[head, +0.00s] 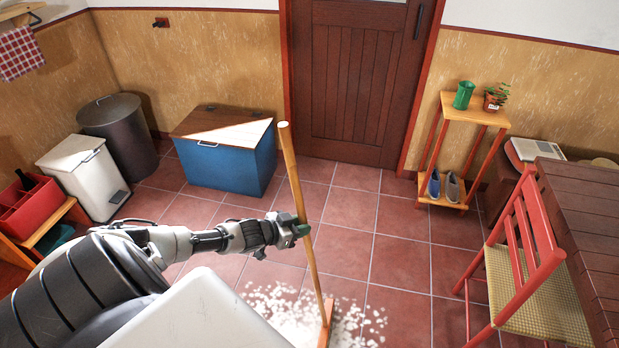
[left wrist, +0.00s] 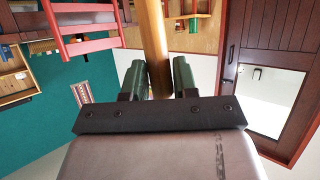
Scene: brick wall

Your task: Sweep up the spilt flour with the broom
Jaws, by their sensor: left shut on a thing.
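My left gripper (head: 298,228) is shut around the wooden handle of the broom (head: 292,170). The broom stands nearly upright, leaning a little, with its head (head: 326,322) down in the flour. The spilt flour (head: 350,322) lies as scattered white clumps on the red tiles around the broom head; part of it is hidden behind my white body. In the left wrist view the handle (left wrist: 152,40) passes between the two green fingertips of the gripper (left wrist: 158,80). My right gripper is not in view.
A chair (head: 530,235) and dark table (head: 590,215) stand at the right. A small shelf (head: 475,115) holds shoes and a plant. A blue chest (head: 222,168), white bin (head: 85,178) and grey bin (head: 122,135) line the left. The tiles in the middle (head: 395,258) are clear before the door (head: 350,80).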

